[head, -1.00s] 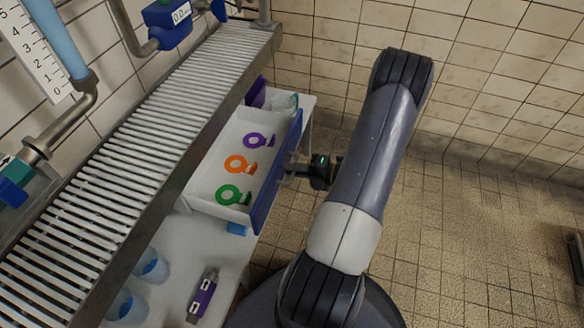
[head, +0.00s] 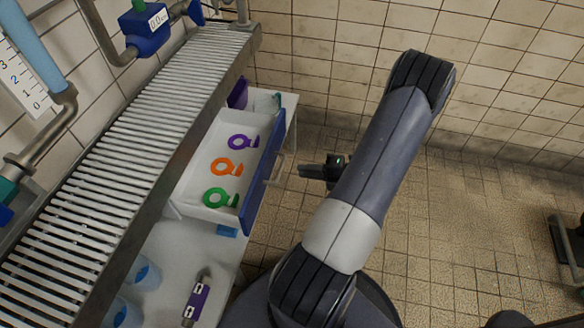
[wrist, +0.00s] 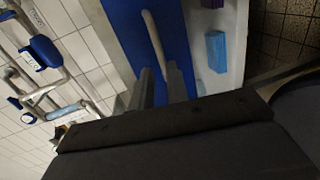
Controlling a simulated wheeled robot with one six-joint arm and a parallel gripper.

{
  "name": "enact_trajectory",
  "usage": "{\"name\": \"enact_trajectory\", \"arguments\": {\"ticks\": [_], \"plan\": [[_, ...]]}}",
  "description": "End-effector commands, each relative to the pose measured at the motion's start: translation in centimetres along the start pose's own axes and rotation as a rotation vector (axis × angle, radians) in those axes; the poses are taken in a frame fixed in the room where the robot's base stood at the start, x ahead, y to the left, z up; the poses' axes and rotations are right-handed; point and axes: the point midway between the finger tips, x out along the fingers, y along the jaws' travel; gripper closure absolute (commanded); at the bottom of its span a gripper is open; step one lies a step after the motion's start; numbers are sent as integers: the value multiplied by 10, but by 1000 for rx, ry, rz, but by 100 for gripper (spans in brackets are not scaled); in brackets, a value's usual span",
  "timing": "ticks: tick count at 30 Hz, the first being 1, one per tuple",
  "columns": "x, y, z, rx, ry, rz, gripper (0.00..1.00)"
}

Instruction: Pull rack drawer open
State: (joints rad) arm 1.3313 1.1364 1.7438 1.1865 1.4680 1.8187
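The rack drawer (head: 194,205) is a white tray with a blue front (head: 262,178), standing out from under the slatted metal rack. A purple, an orange and a green ring-shaped tag lie inside it. The pale bar handle (head: 276,170) is on the blue front; in the wrist view the handle (wrist: 155,38) lies beyond my fingertips. My gripper (head: 303,170) is to the right of the handle with a small gap between them. In the wrist view its two fingers (wrist: 161,84) are apart with nothing between them.
The slatted rack (head: 130,130) runs above the drawer on the left. A white table (head: 190,255) below holds blue cups, a purple-labelled tool (head: 196,300) and a small blue block (head: 227,231).

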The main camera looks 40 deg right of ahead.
Motion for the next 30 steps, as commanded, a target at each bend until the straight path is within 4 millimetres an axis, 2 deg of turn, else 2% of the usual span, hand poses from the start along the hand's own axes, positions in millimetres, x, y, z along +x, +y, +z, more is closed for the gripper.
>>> {"name": "enact_trajectory", "arguments": {"ticks": [3,6,19,23,30], "plan": [[-16,1,1,0,-2,0,85],[-22,0,0,0,-1,1,85],[-23,0,0,0,1,0,85],[-12,0,0,0,3,1,85],[29,-1,0,-1,5,1,85]]}}
